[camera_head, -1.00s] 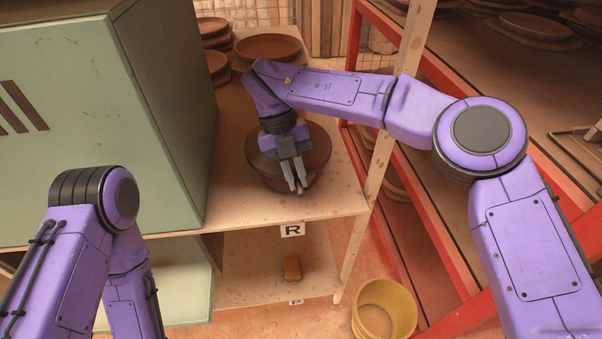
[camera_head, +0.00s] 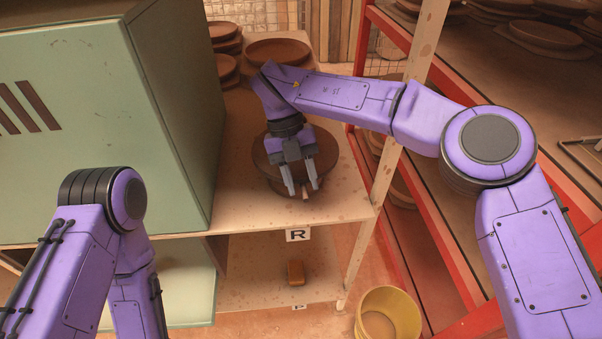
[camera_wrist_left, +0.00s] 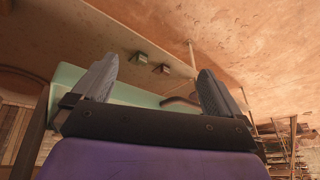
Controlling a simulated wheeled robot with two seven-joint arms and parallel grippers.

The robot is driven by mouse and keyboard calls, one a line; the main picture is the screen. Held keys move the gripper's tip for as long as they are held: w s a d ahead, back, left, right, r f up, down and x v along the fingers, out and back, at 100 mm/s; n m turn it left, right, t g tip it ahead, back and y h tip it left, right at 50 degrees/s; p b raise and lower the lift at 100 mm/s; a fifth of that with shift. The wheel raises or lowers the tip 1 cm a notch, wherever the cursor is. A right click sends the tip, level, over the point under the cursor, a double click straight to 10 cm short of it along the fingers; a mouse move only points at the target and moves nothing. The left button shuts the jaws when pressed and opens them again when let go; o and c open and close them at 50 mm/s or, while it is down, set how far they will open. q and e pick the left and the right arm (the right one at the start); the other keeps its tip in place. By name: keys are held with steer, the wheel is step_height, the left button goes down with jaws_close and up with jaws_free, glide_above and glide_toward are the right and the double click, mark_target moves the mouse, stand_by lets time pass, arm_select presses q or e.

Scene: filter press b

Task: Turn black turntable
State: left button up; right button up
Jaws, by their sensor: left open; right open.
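The turntable (camera_head: 326,160) is a dark brown-black round disc on the wooden shelf, beside the green cabinet. My right gripper (camera_head: 302,190) is above the near side of the disc, pointing down, with its two fingers spread. A small light peg (camera_head: 305,194) shows between the fingertips; I cannot tell whether the fingers touch it. My right wrist hides part of the disc. My left gripper (camera_wrist_left: 155,85) shows in the left wrist view with its fingers wide apart and nothing between them. In the head view the left arm is at lower left and its gripper is out of sight.
The green cabinet (camera_head: 170,110) stands close on the left of the turntable. A wooden post (camera_head: 385,165) and red rack (camera_head: 405,190) stand on the right. Stacked brown plates (camera_head: 277,50) lie behind. A yellow bucket (camera_head: 388,312) and a small brown block (camera_head: 295,272) are below.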

steer(key=p+v, duration=0.5)
steer(key=v, duration=0.5)
steer(key=shift+r, duration=0.3)
